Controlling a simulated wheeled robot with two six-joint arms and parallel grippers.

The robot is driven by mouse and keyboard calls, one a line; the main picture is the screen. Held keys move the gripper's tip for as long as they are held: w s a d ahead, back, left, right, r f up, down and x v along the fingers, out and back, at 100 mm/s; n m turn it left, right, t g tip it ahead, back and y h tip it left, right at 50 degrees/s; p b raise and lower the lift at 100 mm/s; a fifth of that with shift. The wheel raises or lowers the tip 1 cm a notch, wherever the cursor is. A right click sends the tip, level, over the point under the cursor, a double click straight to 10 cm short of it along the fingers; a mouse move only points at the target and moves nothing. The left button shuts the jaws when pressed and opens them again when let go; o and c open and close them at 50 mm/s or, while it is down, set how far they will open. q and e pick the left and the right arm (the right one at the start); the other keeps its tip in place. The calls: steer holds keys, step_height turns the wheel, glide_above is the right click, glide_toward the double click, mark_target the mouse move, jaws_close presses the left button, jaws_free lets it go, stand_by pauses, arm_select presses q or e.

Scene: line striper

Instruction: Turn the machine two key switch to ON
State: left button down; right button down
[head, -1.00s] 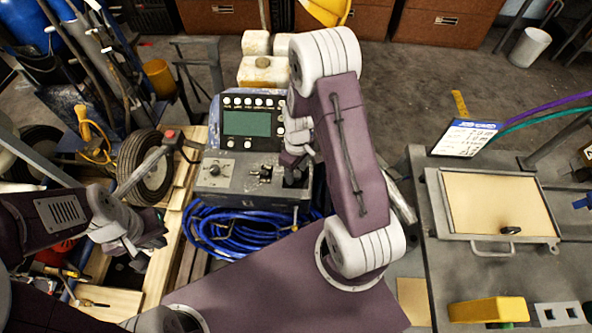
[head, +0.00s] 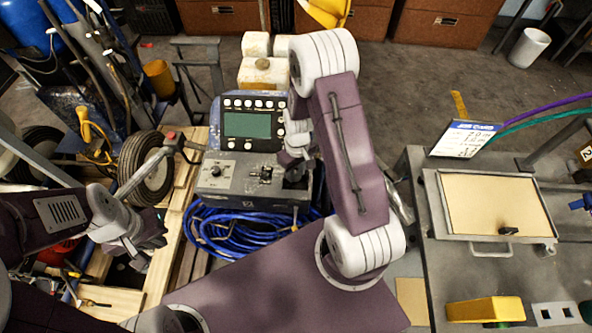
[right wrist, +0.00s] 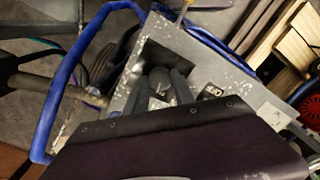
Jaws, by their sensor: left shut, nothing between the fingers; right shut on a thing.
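The machine has a control panel with a green screen (head: 247,124) and a row of pale buttons. Below it is a grey switch box (head: 230,185) with a dark knob (head: 215,171) on its left and a small dark fitting (head: 265,173) near its middle. My right gripper (head: 297,165) is at the box's right end, by a dark recess. In the right wrist view my right gripper (right wrist: 160,90) is shut at the recess on a small dark piece with a pale mark (right wrist: 159,95). The key's position cannot be read. My left gripper (head: 150,243) is shut and empty, left of the box.
A coiled blue hose (head: 225,232) lies under the box. A wheel (head: 147,168) and wooden pallet (head: 180,225) are at left. A grey table (head: 425,170) at right bears a framed board (head: 495,205) and a yellow block (head: 487,310). My right forearm covers part of the machine.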

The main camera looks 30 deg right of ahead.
mark_target(297, 174)
steer(key=m+p, duration=0.1)
steer(key=m, duration=0.3)
steer(key=shift+r+m+p, duration=0.1)
steer(key=shift+m+p, duration=0.2)
steer(key=shift+p, duration=0.1)
steer(key=m+p, duration=0.2)
steer(key=m, duration=0.2)
steer(key=shift+m, duration=0.4)
steer(key=c, duration=1.1)
jaws_free()
steer(key=shift+o, duration=0.2)
step_height(297, 174, up, 9)
steer(key=shift+d+p, duration=0.15)
steer(key=shift+p, duration=0.25)
steer(key=shift+s, duration=0.1)
